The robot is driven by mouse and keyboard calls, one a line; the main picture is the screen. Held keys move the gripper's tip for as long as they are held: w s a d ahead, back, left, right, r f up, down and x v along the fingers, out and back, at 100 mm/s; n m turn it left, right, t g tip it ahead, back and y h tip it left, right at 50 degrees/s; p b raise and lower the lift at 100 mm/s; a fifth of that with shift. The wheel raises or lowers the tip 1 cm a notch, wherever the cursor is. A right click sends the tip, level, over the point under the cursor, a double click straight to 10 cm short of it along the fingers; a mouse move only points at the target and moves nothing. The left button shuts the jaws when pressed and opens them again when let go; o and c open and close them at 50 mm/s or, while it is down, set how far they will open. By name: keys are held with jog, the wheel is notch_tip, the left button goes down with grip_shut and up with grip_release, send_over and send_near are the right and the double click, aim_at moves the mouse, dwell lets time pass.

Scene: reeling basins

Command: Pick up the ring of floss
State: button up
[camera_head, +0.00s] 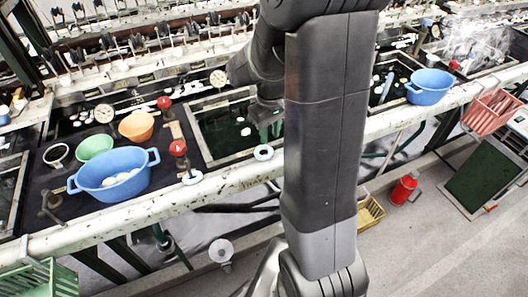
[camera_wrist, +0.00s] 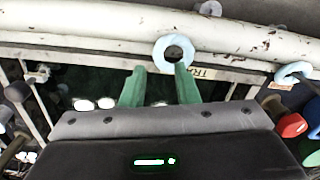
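The ring of floss (camera_head: 257,153) is a small pale blue ring by the white rail, just right of the middle in the basin row. In the wrist view the ring (camera_wrist: 160,46) shows beyond my fingertips, nearer the right finger. My gripper (camera_wrist: 159,70) has two green fingers standing apart with nothing held between them. In the head view my gripper (camera_head: 268,130) hangs over the dark basin behind the ring, partly hidden by my arm. I cannot tell the exact gap between fingers and ring.
A second pale ring (camera_head: 192,178) lies by the red-knobbed post (camera_head: 178,148) to the left. A blue tub (camera_head: 112,187), an orange bowl (camera_head: 136,133) and a green bowl (camera_head: 94,148) stand farther left. The white rail (camera_head: 225,183) runs along the front.

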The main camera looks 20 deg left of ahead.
aim_at(269, 148)
jog(key=shift+w+a+f, duration=0.1)
jog(key=shift+f, duration=1.25)
jog(key=shift+w+a+f, duration=0.1)
jog(key=shift+f, duration=1.25)
jog(key=c, duration=0.5)
